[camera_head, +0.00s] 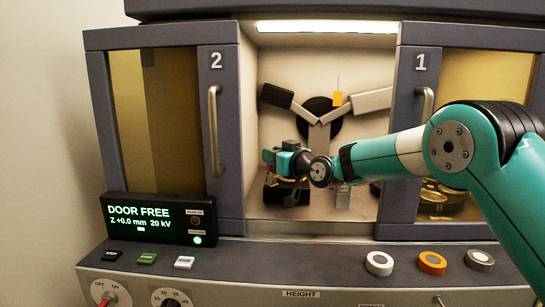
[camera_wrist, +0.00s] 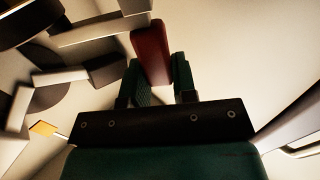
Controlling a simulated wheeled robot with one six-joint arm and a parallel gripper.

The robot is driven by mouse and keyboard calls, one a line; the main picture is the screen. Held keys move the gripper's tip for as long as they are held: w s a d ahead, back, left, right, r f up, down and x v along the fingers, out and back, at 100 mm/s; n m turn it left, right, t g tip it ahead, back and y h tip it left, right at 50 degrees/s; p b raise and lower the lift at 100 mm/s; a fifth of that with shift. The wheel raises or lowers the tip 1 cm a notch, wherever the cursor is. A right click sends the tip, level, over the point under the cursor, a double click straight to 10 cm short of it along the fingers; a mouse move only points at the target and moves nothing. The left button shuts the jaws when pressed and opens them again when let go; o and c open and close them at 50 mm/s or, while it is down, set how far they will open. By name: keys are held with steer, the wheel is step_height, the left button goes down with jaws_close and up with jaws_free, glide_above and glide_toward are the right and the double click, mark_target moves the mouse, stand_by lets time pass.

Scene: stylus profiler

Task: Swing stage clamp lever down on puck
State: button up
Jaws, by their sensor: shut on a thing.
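My gripper (camera_head: 270,156) reaches in from the right through the opening between the two doors and points left, just above a dark stage block (camera_head: 274,193). In the wrist view its two teal fingers (camera_wrist: 160,82) are shut on a dark red grip, which I take as the clamp lever (camera_wrist: 151,48). The grip sticks out beyond the fingertips, close to a grey bar. In the head view the lever is hidden by my gripper. I cannot make out the puck in either view.
Door 2 (camera_head: 220,140) stands left of the opening and door 1 (camera_head: 408,150) right of it. A round black hub (camera_head: 318,104) with pale arms and a yellow tag (camera_head: 338,98) is behind my gripper. The display (camera_head: 155,219) reads DOOR FREE. Knobs and buttons line the front ledge.

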stand_by(0.3)
steer(key=o, duration=0.9)
steer(key=shift+d, duration=0.1)
steer(key=b+v, duration=0.4)
steer(key=v, duration=1.3)
steer(key=shift+s+d, duration=0.1)
steer(key=shift+d, duration=0.05)
